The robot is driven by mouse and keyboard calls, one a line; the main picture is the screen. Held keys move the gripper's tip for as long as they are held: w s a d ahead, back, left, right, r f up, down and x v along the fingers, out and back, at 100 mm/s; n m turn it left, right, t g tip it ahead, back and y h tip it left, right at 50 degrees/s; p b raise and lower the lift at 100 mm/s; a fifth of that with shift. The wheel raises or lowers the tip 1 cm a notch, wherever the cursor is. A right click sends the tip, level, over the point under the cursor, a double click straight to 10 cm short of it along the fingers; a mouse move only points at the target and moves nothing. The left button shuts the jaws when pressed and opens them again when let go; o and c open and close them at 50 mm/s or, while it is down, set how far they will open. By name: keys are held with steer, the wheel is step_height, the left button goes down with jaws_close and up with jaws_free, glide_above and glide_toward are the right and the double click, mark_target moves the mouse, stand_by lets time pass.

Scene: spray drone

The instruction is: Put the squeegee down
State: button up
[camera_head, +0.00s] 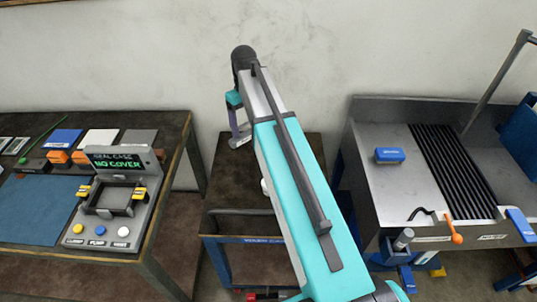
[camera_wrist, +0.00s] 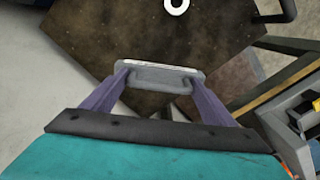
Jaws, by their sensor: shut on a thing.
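My gripper (camera_wrist: 160,84) shows in the wrist view with two purple fingers, shut on a flat grey bar with a pale edge, the squeegee (camera_wrist: 165,73). Only this part of the squeegee shows; the rest is hidden or too small to tell. In the head view my gripper (camera_head: 240,137) points down near the back left of a dark-topped cart (camera_head: 228,192), with the squeegee at its tips. The squeegee appears above the cart top, which also fills the upper wrist view (camera_wrist: 110,40). I cannot tell whether they touch.
A white round thing (camera_head: 265,187) is on the cart, partly behind my arm. A left bench holds a grey case station (camera_head: 112,205) and colored blocks. A steel sink bench (camera_head: 400,150) at right holds a blue brush-like block (camera_head: 390,155). The cart's left top is clear.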

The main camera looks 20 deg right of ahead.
steer(key=w+d+f+m+b, duration=0.1)
steer(key=w+d+f+m, duration=0.2)
steer(key=d, duration=0.7)
step_height(320, 180, down, 3)
steer(key=w, duration=0.2)
steer(key=shift+w+d+r+m, duration=0.15)
steer(key=shift+w+d+m, duration=0.15)
steer(key=shift+m, duration=0.1)
step_height(320, 180, down, 6)
steer(key=p, duration=0.1)
steer(key=shift+p, duration=0.3)
steer(key=shift+f+p, duration=0.55)
steer(key=shift+f, duration=1.45)
steer(key=shift+f, duration=0.15)
steer(key=o, duration=0.9)
steer(key=shift+o, duration=0.2)
